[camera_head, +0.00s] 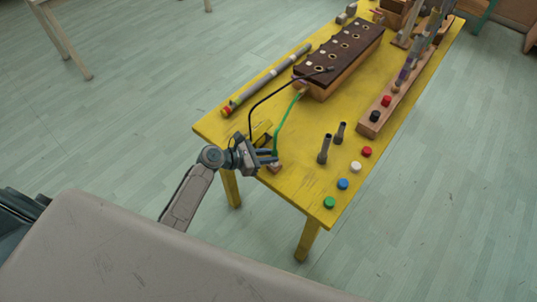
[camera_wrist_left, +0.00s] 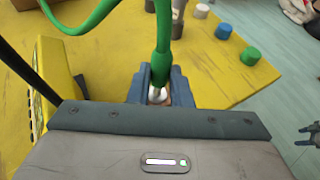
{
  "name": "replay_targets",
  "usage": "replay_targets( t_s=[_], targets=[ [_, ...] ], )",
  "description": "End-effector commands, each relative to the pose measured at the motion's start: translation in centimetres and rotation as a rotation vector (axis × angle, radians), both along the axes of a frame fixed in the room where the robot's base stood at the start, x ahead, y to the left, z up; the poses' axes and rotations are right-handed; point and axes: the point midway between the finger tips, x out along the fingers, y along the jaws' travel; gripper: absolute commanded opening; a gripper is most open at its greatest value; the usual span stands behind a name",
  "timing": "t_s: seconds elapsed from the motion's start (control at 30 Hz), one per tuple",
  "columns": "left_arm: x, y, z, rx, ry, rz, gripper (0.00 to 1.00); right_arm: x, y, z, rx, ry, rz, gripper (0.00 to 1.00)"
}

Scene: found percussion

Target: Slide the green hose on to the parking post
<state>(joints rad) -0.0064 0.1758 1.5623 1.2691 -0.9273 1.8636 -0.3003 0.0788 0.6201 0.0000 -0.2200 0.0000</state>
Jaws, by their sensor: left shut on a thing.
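The green hose (camera_head: 284,124) runs from the near end of the dark-topped wooden box down to my left gripper (camera_head: 272,156) at the table's near left edge. In the left wrist view the hose (camera_wrist_left: 163,40) hangs upright between the blue fingers of my left gripper (camera_wrist_left: 158,88), which is shut on it near its lower end. A pale, shiny tip, apparently the parking post (camera_wrist_left: 157,95), shows right at the hose's end; I cannot tell whether the hose is around it. A small block (camera_head: 274,169) sits below the gripper. Part of my right gripper (camera_wrist_left: 308,133) shows at the right.
The yellow table (camera_head: 225,128) carries the wooden box (camera_head: 340,62) and a black hose (camera_head: 262,98) arching beside the green one. Two dark upright posts (camera_head: 324,150) stand to the right. Several coloured caps, including a green one (camera_head: 330,202), line the right edge.

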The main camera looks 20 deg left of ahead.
Motion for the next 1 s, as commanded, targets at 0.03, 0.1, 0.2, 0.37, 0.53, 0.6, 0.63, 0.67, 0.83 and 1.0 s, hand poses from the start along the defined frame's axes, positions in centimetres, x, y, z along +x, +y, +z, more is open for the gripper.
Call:
replay_targets(
  t_s=[0.03, 0.1, 0.2, 0.37, 0.53, 0.6, 0.63, 0.67, 0.83, 1.0],
  targets=[
    [0.01, -0.01, -0.03, 0.000, 0.000, 0.000, 0.00, 0.00, 0.13, -0.04, 0.001, 0.000, -0.001, 0.56],
    [0.01, -0.01, -0.03, 0.000, 0.000, 0.000, 0.00, 0.00, 0.22, -0.06, 0.002, 0.000, -0.001, 0.56],
    [0.00, -0.01, -0.04, 0.000, 0.000, 0.000, 0.00, 0.00, 0.24, -0.06, 0.002, 0.000, -0.001, 0.56],
    [0.00, 0.00, -0.02, 0.000, 0.000, 0.000, 0.00, 0.01, 0.23, -0.04, 0.002, 0.000, -0.001, 0.56],
    [0.00, -0.01, 0.06, 0.000, 0.000, 0.000, 0.00, 0.01, 0.15, 0.29, 0.002, 0.000, -0.001, 0.56],
    [-0.01, -0.01, 0.09, 0.000, 0.000, 0.000, 0.00, 0.01, 0.08, 0.50, 0.001, 0.000, 0.000, 0.56],
    [-0.01, -0.01, 0.09, 0.000, 0.000, 0.000, 0.00, 0.01, 0.03, 0.58, 0.000, 0.000, 0.000, 0.56],
    [-0.02, -0.01, 0.08, 0.001, 0.001, 0.000, 0.00, 0.02, 0.00, 0.66, 0.000, 0.000, 0.000, 0.56],
    [-0.02, -0.01, -0.03, 0.000, 0.000, 0.000, 0.00, 0.02, -0.23, 0.71, -0.002, 0.000, 0.001, 0.56],
    [-0.01, -0.02, -0.04, 0.000, 0.000, 0.000, 0.00, 0.02, -0.33, 0.69, -0.003, 0.000, 0.001, 0.56]
  ],
)
